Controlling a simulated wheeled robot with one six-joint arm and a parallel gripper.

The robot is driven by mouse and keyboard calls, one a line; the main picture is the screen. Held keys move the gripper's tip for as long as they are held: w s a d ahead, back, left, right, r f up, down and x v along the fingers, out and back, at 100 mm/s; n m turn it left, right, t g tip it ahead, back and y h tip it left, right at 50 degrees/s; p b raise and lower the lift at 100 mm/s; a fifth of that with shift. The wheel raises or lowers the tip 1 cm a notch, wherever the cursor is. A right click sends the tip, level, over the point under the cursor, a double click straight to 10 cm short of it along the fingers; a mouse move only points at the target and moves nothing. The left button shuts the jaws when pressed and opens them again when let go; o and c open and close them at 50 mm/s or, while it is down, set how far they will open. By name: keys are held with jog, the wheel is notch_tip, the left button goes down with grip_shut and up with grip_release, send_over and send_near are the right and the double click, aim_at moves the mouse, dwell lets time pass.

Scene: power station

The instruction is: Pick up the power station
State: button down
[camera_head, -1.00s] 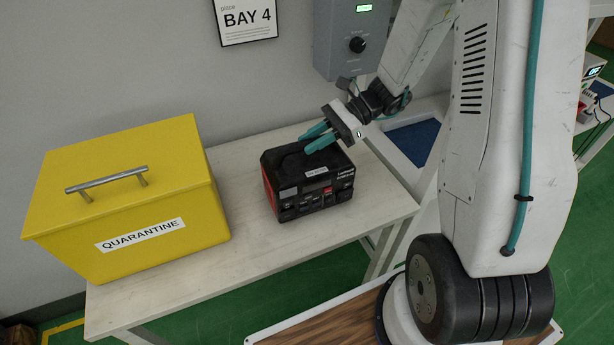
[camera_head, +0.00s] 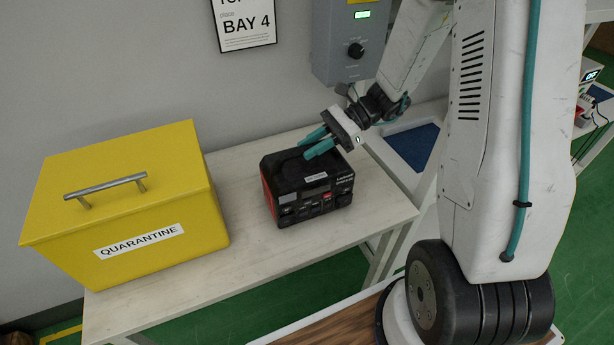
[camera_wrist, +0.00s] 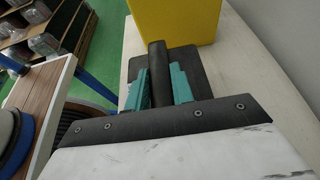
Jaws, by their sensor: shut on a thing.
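The power station (camera_head: 315,190) is a black box with red sides and a front panel of sockets. It sits on the pale bench, right of the yellow box. Its top and dark handle (camera_wrist: 157,55) show in the wrist view. My gripper (camera_head: 309,147) reaches in from the upper right. Its teal fingers, also in the wrist view (camera_wrist: 158,88), are closed around the handle from both sides. I cannot tell whether the station's underside is clear of the bench.
A yellow QUARANTINE box (camera_head: 125,200) with a metal handle stands on the bench (camera_head: 255,258) to the left. A grey control box (camera_head: 348,45) and a BAY 4 sign (camera_head: 245,22) are on the wall behind. The bench front is clear.

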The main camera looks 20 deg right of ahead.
jog(key=shift+r, duration=0.2)
notch_tip(320, 180, up, 10)
dwell(0.5)
jog(key=shift+f, duration=0.1)
